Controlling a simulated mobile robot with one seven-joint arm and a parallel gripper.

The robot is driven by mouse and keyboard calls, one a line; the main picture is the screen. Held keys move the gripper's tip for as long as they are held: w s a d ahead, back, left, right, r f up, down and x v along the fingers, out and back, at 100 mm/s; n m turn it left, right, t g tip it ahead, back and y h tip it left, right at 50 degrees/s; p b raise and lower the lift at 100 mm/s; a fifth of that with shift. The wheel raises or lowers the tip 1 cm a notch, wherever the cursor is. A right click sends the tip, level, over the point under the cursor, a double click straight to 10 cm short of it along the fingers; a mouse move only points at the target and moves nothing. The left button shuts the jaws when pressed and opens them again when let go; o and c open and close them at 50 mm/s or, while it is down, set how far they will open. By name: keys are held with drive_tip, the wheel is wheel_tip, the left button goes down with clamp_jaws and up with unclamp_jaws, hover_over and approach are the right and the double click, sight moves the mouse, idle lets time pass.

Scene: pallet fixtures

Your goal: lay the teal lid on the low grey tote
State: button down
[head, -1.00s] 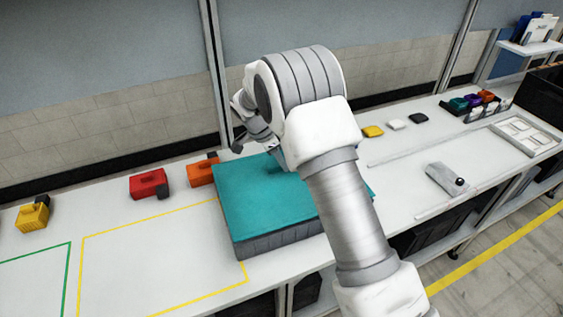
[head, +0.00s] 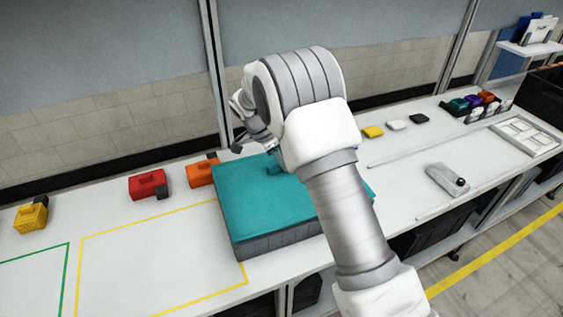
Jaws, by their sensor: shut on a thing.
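The teal lid (head: 255,205) lies over the top of the low grey tote (head: 275,241), covering it. The grey ribbed wall of the tote shows below the lid's front edge. A small raised teal handle (head: 273,169) shows near the back of the lid. My gripper (head: 271,151) is at the lid's back edge, shut on the lid, with its fingertips largely hidden by my arm. My arm also hides the right part of the lid, so its seating there cannot be told.
Red (head: 148,184) and orange (head: 202,173) blocks sit left of the tote, with a yellow one (head: 31,217) farther left. A yellow taped outline (head: 160,228) marks clear table. A grey pouch-like item (head: 446,180) lies to the right.

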drive_tip(key=shift+f+b, duration=0.7)
drive_tip(key=shift+b, duration=0.1)
idle(0.6)
drive_tip(key=c, duration=0.6)
unclamp_jaws()
drive_tip(key=shift+c, duration=0.2)
drive_tip(key=v, duration=1.7)
drive_tip(key=shift+r, duration=0.2)
